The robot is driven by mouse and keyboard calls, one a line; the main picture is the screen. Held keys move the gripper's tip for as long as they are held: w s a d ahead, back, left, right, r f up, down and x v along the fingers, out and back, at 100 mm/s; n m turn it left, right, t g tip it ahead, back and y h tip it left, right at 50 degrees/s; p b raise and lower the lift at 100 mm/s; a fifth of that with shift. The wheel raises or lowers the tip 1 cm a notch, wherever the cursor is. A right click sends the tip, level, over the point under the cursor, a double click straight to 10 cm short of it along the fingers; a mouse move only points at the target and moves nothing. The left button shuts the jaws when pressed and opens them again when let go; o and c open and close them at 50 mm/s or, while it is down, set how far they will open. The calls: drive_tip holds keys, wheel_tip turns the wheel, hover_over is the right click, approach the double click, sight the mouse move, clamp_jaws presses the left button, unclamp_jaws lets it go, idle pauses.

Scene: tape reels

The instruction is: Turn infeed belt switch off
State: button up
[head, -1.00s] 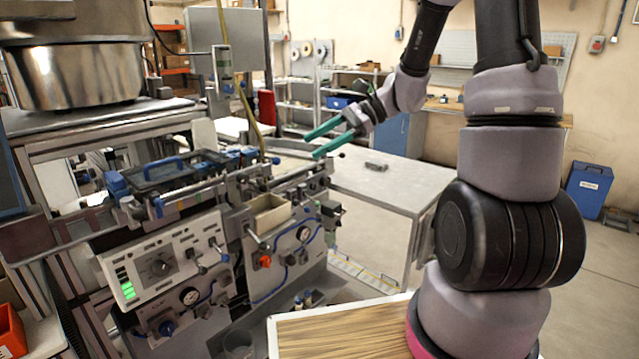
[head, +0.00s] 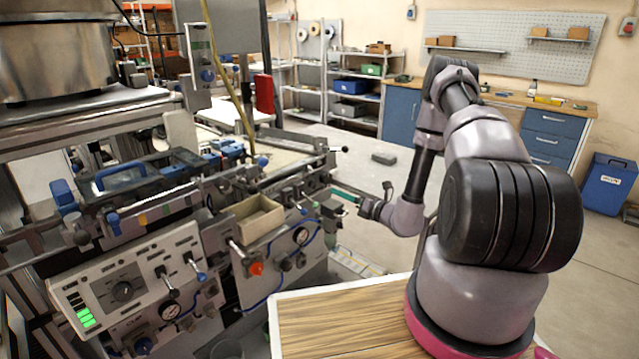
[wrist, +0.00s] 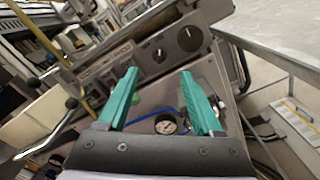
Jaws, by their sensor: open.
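My gripper (head: 346,194) is at the right end of the machine, its green fingers pointing left at the front panels. In the wrist view the gripper (wrist: 159,74) is open and empty, with a grey panel beyond the fingertips. That panel carries a large dark rotary knob (wrist: 190,38) and a smaller dark knob (wrist: 160,55), apart from the fingers. Labels are too small to read, so I cannot tell which is the infeed belt switch.
A pressure gauge (wrist: 167,124) with blue tubing shows between the fingers. A beige bin (head: 258,222) and an orange-red knob (head: 256,268) are on the machine front. A grey table (head: 390,178) stands behind. A wooden top (head: 340,325) lies below my arm.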

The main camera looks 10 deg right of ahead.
sight(316, 183)
drive_tip(key=x, duration=1)
drive_tip(key=shift+w+a, duration=0.2)
drive_tip(key=shift+w, duration=0.05)
clamp_jaws()
